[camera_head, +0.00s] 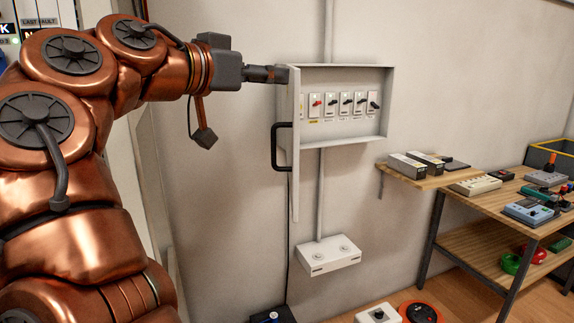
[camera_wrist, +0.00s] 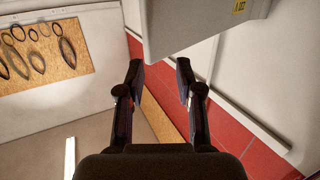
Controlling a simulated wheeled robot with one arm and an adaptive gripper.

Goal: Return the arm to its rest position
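My copper arm (camera_head: 70,220) is raised and reaches right across the upper left of the head view. My gripper (camera_head: 280,74) is at its end, at the upper left edge of the grey wall breaker box (camera_head: 345,140). I cannot tell whether it touches the box. In the wrist view, the two dark fingers of my gripper (camera_wrist: 160,72) are spread apart with nothing held between them. A grey panel (camera_wrist: 190,25) with a yellow label lies just beyond the fingertips.
The box's door (camera_head: 295,180) stands open with a black handle (camera_head: 279,147). A white wall unit (camera_head: 328,256) is below. A wooden bench (camera_head: 495,205) with devices stands right. The wrist view shows a pegboard (camera_wrist: 62,82) with hanging loops and red flooring (camera_wrist: 232,133).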

